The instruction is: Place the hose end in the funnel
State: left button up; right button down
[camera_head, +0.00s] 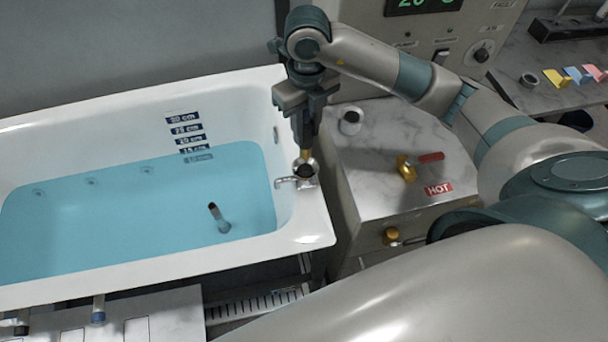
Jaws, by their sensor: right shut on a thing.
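My right gripper (303,128) points down over the right end of the bathtub and is shut on a brass-coloured piece (306,154), which looks like the hose end. Directly below it is a small round cup with a dark inside (305,170), which looks like the funnel, at the tub's rim near a metal fitting. The brass piece overlaps the back of the cup in this view; I cannot tell whether it is inside or just above. No length of hose shows clearly. My left gripper is out of view.
The white bathtub (318,225) holds blue water, with a depth scale (185,130) on its wall and a dark-topped upright piece (219,218) in the water.

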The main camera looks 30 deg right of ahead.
aim_at(306, 155)
notch_tip(306, 155, down, 5)
jog(key=shift+f+p, duration=0.1)
jog(key=shift+p, duration=0.95)
jog(key=shift+f, duration=0.55)
jog(key=shift+f+p, duration=0.75)
jog(key=shift+f, duration=1.1)
